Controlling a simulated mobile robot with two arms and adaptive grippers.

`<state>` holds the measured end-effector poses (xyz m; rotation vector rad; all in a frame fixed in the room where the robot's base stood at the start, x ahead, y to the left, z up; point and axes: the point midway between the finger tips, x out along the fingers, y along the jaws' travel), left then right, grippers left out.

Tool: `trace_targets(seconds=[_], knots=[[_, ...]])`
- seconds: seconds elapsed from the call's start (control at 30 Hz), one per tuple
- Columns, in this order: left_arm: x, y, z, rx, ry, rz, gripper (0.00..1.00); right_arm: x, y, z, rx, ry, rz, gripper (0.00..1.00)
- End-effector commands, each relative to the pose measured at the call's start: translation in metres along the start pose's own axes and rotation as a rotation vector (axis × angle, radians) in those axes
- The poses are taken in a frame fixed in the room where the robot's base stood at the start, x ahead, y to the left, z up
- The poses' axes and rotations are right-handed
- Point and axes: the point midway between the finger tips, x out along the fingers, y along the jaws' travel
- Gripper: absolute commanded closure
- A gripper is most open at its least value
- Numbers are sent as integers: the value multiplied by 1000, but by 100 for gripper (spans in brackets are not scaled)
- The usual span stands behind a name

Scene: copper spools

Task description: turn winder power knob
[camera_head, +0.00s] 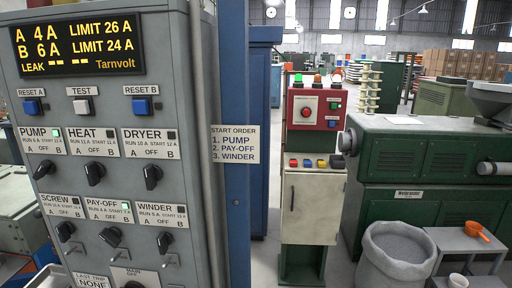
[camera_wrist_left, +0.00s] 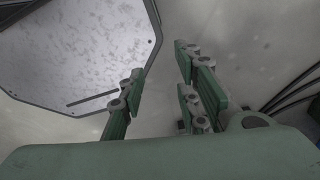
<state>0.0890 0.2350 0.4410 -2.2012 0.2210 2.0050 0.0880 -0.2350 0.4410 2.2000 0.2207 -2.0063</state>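The winder knob (camera_head: 165,241) is a black rotary knob on the lower right of the grey control panel (camera_head: 205,215), below the WINDER label (camera_head: 160,214). It stands nearly upright with a slight tilt, and the small lamp by its label is dark. The pump knob (camera_head: 43,169) and pay-off knob (camera_head: 110,236) are tilted, and the lamps above them glow green. My left gripper (camera_wrist_left: 162,68) shows in the left wrist view with its fingers spread and nothing between them. Neither gripper shows in the head view, so no hand is at the knob there.
A sign (camera_head: 235,144) on the blue post lists pump, pay-off, winder. Heat (camera_head: 95,173), dryer (camera_head: 152,176) and screw (camera_head: 65,231) knobs sit close around. A display (camera_head: 78,46) tops the panel. A red control box (camera_head: 316,108), green machine (camera_head: 430,150) and grey sack (camera_head: 394,262) stand right.

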Motion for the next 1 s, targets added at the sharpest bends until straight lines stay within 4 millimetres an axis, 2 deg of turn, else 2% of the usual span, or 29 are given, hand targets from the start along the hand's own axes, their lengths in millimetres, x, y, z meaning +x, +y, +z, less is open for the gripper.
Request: trace_targets(seconds=[0.33,0.37,0.47,0.57,0.63,0.7,0.77,0.8,0.87,0.9,0.97,1.0], knots=[[0,-2,2,0,-2,-2,70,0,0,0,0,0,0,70],[-1,-3,-1,-1,3,-4,70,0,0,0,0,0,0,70],[-6,-11,-33,-13,58,-13,70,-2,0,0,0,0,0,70],[-24,-26,-97,-33,170,-29,70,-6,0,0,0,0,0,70],[-47,-40,-154,-54,274,-43,70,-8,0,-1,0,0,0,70],[-78,-55,-213,-73,386,-58,70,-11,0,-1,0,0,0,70],[-111,-67,-259,-88,481,-69,70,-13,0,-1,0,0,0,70],[-135,-75,-289,-97,545,-76,70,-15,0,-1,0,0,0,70],[-175,-86,-330,-109,641,-85,70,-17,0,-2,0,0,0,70],[-204,-92,-356,-114,706,-91,70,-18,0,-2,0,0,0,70],[-251,-101,-390,-124,802,-97,70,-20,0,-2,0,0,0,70],[-284,-106,-411,-127,867,-101,70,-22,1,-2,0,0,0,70]])
